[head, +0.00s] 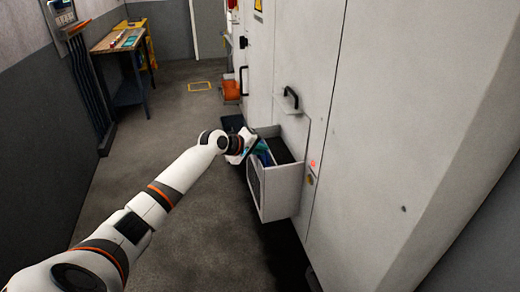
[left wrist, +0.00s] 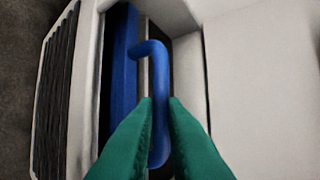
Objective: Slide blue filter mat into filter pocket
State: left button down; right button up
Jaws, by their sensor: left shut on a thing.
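The blue filter mat (left wrist: 122,85) stands upright inside the white filter pocket (left wrist: 93,20) in the left wrist view, near the pocket's louvred wall. Its blue looped handle (left wrist: 157,110) lies between the green fingers of my left gripper (left wrist: 160,105), which is shut on it. In the head view, my left gripper (head: 258,149) is at the open top of the white pocket (head: 284,196), which juts out from the machine. Only a small bit of blue shows there, and the mat's lower part is hidden. My right gripper is not in view.
The tall white machine (head: 390,130) fills the right side, with a black handle (head: 291,97) above the pocket. A workbench (head: 128,42) stands at the far left, and an orange bin (head: 231,88) at the back.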

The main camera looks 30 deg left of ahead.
pick_arm(q)
jog(key=shift+f, duration=0.5)
dwell(0.3)
jog(key=c, duration=1.4)
grip_release()
jog(key=b+v, duration=0.2)
jog(key=v, duration=1)
